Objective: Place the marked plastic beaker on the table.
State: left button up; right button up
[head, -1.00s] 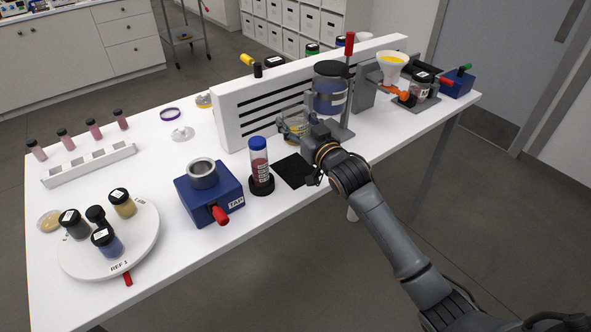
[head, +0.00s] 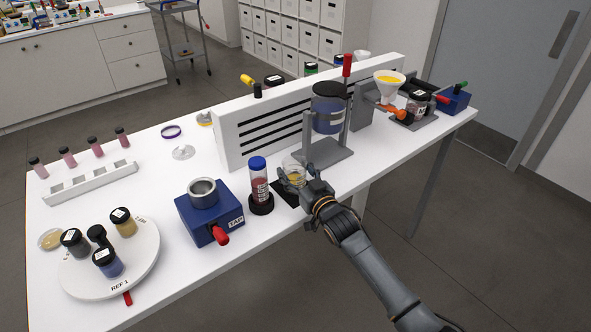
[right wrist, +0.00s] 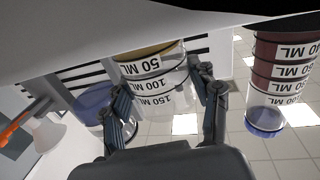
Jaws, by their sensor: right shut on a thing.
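The marked plastic beaker (head: 293,167) is clear, with a little yellow content at its bottom. In the right wrist view the beaker (right wrist: 153,82) appears upside down in the picture, with 50, 100 and 150 ML bands. My right gripper (head: 296,178) is shut on it, and in the wrist view its fingers (right wrist: 165,98) are on both sides of the beaker. The beaker is at the black mat (head: 287,193) on the white table (head: 335,181); whether it touches down is hard to tell. My left gripper is not in view.
A blue-capped tube of red powder (head: 259,181) stands close left of the beaker. The blue TAP block (head: 209,214) is farther left. The grey stand with a large jar (head: 328,108) and the slotted white panel (head: 240,138) are behind. Bare table lies right of the mat.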

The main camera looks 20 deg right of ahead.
jog(key=shift+f, duration=0.15)
jog(key=o, duration=1.1)
jog(key=shift+o, duration=0.2)
